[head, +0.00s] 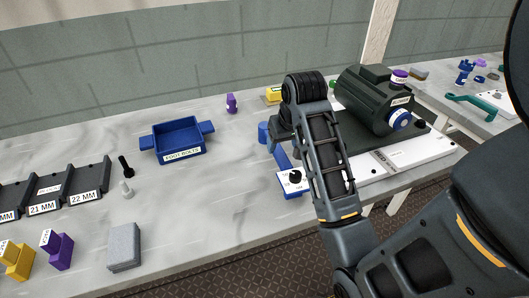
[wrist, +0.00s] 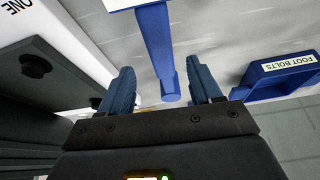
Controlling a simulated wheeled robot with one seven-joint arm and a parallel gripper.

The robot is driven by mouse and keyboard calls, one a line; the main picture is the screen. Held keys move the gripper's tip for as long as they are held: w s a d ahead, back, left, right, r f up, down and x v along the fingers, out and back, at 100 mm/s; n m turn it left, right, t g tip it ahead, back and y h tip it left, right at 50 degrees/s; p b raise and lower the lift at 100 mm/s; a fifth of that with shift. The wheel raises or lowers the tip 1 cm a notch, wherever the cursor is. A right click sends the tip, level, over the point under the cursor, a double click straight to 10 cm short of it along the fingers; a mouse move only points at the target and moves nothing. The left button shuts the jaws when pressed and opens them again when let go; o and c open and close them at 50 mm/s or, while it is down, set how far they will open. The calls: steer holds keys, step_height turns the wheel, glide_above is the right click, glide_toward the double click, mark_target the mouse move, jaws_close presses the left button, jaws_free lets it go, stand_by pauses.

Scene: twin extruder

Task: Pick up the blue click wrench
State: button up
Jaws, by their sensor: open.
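The blue click wrench (head: 282,157) lies on the marble-look bench, partly hidden by my arm in the head view. Its blue bar (wrist: 156,40) runs down the middle of the wrist view, ending in a rounded tip between the finger lines. A white-topped blue piece (head: 291,184) is at its near end. My gripper (wrist: 160,88) is open, with one dark blue finger on each side of the bar's end. No finger visibly touches it. The fingers are mostly hidden in the head view.
A blue foot bolts tray (head: 180,141) stands left of the wrench; it also shows in the wrist view (wrist: 280,82). Bare bench lies between tray and wrench.

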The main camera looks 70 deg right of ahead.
mark_target(279, 151)
steer(key=p+x, duration=0.1)
steer(key=x, duration=0.6)
steer(key=shift+w+f, duration=0.15)
steer(key=shift+f, duration=0.05)
steer(key=shift+c, duration=0.2)
jaws_close()
steer(key=shift+r, duration=0.1)
stand_by(0.3)
